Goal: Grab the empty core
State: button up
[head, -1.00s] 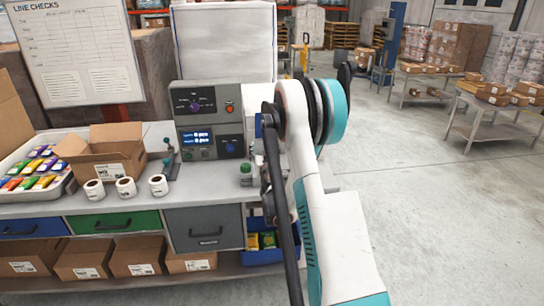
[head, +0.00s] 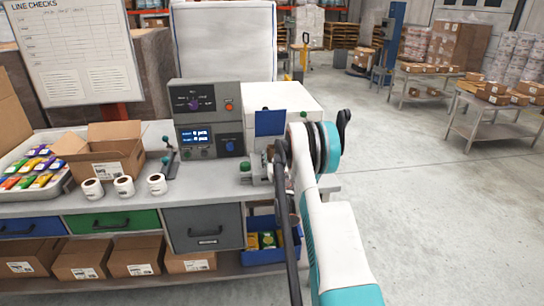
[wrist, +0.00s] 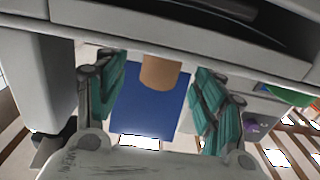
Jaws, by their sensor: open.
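The empty core, a short plain brown cylinder (wrist: 160,72), shows in the wrist view in front of a blue surface. My gripper (wrist: 161,78) is open, with one teal finger on each side of the core and visible gaps on both sides. The core's upper end meets the pale edge of a machine at the top of the wrist view; how it is held there cannot be told. In the head view the white machine (head: 298,98) with a blue panel (head: 270,122) stands on the bench, and my arm hides the fingers and most of its front.
A grey control box (head: 206,118) stands left of the white machine. A blue bin (head: 262,254) sits below.

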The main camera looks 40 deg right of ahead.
aim_at(273, 155)
jog(key=x, duration=0.1)
jog(key=b+x, duration=0.1)
jog(key=x, duration=0.2)
jog(key=shift+w+f, duration=0.35)
jog(key=shift+w+d+r, duration=0.1)
jog(key=shift+w+d, duration=0.15)
jog(key=shift+w, duration=0.15)
jog(key=c, duration=0.9)
